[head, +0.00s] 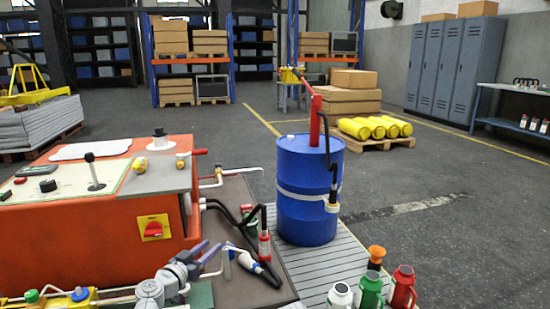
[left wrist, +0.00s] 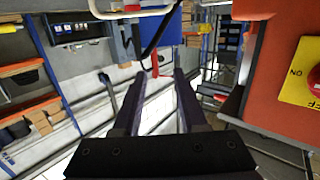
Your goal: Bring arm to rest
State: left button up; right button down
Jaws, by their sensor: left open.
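My left gripper (head: 216,256) is low in the head view, at the front right corner of an orange machine (head: 75,245). Its dark purple fingers point to the right and are apart. In the left wrist view the gripper (left wrist: 159,75) is open, with nothing between its fingers. The orange machine also shows at the right edge of that view (left wrist: 280,65). A hose end with a white and blue fitting (head: 245,258) lies just right of the fingertips in the head view; I cannot tell whether they touch. My right gripper is in neither view.
A blue drum (head: 305,200) with a red hand pump (head: 315,120) stands right of the machine on a grated strip (head: 300,265). Green, red and white bottles (head: 370,290) stand at the front. Black hoses (head: 225,215) run beside the machine. The floor (head: 450,230) on the right is clear.

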pick_arm(q)
jog(key=s+d+f+m+g+p, duration=0.1)
jog(key=s+d+f+g+p, duration=0.1)
jog(key=s+d+f+g, duration=0.55)
jog(key=s+d+f+m+g+p, duration=0.2)
jog(key=s+d+f+g, duration=0.15)
jog(key=s+d, duration=0.45)
jog(key=s+a+f+n+g+y+p, duration=0.25)
jog(key=s+n+g+y, duration=0.2)
jog(key=s+y, duration=0.45)
notch_tip(320, 180, up, 38)
jog(key=s+p, duration=0.1)
jog(key=p, duration=3.7)
jog(key=shift+d+r+m+h, duration=0.25)
jog(key=shift+m+h, duration=0.1)
jog(key=shift+h, duration=0.05)
jog(key=shift+s+a, duration=0.1)
